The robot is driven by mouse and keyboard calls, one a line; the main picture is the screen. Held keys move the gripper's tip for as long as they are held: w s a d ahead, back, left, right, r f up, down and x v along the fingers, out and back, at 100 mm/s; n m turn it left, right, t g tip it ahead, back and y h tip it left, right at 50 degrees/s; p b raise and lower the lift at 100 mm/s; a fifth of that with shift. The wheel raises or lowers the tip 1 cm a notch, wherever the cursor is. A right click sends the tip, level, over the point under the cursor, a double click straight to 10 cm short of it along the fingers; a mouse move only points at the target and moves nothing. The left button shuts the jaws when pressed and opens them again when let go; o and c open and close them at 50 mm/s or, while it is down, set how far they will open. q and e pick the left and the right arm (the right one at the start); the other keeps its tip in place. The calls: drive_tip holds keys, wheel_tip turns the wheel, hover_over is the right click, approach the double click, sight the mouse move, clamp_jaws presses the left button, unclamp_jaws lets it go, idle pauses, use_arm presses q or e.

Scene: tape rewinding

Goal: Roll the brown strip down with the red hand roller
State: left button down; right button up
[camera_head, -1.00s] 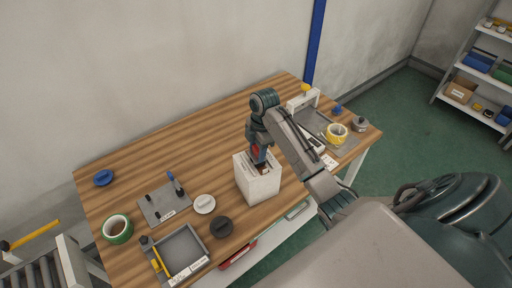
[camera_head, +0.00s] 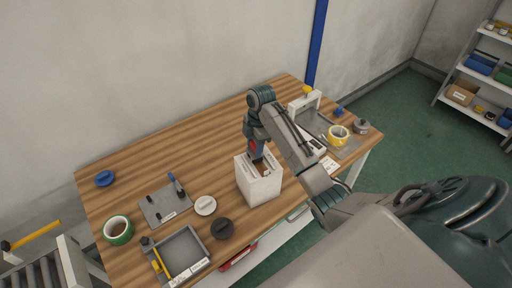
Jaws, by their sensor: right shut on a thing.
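My right gripper (camera_head: 256,156) reaches down to the top of a white box (camera_head: 260,184) in the middle of the table. It is shut on the red hand roller, of which only a small red patch (camera_head: 253,146) shows between the fingers. The brown strip (camera_head: 264,168) shows as a small brown patch on the box top, right by the fingertips. The gripper hides much of the roller and part of the strip, so I cannot tell whether they touch. My left gripper is out of view.
On the wooden table (camera_head: 190,134), a green tape roll (camera_head: 118,229), grey plate (camera_head: 165,204), grey tray (camera_head: 183,252) and white and black discs lie to the left. The back left is clear.

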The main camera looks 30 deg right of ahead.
drive_tip(key=shift+w, duration=0.15)
drive_tip(key=shift+s, duration=0.2)
drive_tip(key=shift+s+a, duration=0.15)
drive_tip(key=shift+s, duration=1.3)
drive_tip(key=shift+w, duration=0.15)
drive_tip(key=shift+w+d, duration=0.2)
drive_tip(key=shift+w, duration=1.35)
drive_tip(key=shift+s, duration=0.15)
drive_tip(key=shift+s+a+f, duration=0.1)
drive_tip(key=shift+s+a, duration=0.1)
drive_tip(key=shift+s, duration=1.35)
